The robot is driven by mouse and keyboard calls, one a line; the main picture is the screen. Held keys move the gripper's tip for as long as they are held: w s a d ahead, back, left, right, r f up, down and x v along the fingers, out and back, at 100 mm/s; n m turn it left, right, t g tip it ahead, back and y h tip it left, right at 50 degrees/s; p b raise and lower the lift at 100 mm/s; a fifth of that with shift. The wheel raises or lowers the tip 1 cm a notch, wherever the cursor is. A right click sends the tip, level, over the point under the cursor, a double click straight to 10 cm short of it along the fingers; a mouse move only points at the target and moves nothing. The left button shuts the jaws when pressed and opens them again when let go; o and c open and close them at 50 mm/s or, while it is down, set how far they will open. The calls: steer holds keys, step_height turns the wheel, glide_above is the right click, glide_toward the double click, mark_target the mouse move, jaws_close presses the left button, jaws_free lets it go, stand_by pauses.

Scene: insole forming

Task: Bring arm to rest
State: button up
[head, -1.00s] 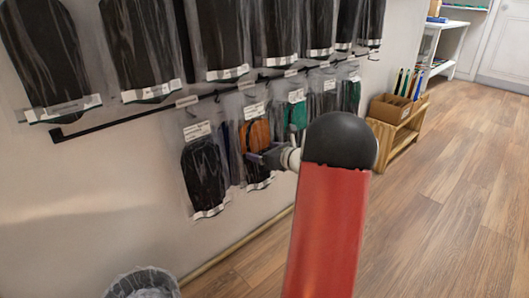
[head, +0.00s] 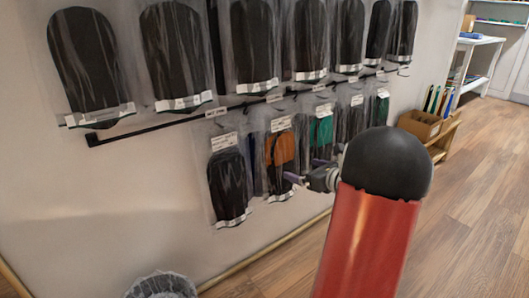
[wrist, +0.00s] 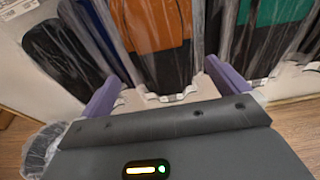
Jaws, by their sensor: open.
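My gripper (head: 292,186) is in front of the lower row of hanging insole packs, partly hidden behind my red arm with its black rounded joint. In the wrist view my gripper (wrist: 165,92) shows two purple fingers spread wide apart with nothing held between them. An orange and black insole pack (wrist: 158,35) hangs just beyond the fingers; in the head view the same orange pack (head: 280,150) is close to the fingertips. I cannot tell whether they touch.
Black insole packs (head: 178,50) hang in an upper row on a dark rail (head: 160,124). A green pack (head: 320,133) hangs to the right. A lined bin (head: 162,285) stands below left. A wooden box (head: 418,124) sits far right. Open wooden floor (head: 480,180) lies at the right.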

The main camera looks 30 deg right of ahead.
steer(key=s+a+r+n+g+y+p, duration=0.1)
steer(key=a+r+n+g+y+p, duration=0.15)
steer(key=a+n, duration=0.7)
steer(key=s+a+r+n+g+y+p, duration=0.1)
steer(key=s+a+r+n+g+y, duration=0.25)
steer(key=a, duration=1.15)
steer(key=s+a+r+n+g+h+p, duration=0.3)
steer(key=s+a+n+g, duration=0.1)
steer(key=s+a+n, duration=0.65)
steer(key=s+r+n+h+p, duration=0.1)
steer(key=s+r+n+h, duration=0.1)
steer(key=s+n+h, duration=0.2)
steer(key=s+n, duration=0.3)
steer(key=n, duration=0.4)
steer(key=shift+n+p, duration=0.3)
steer(key=shift+n, duration=0.05)
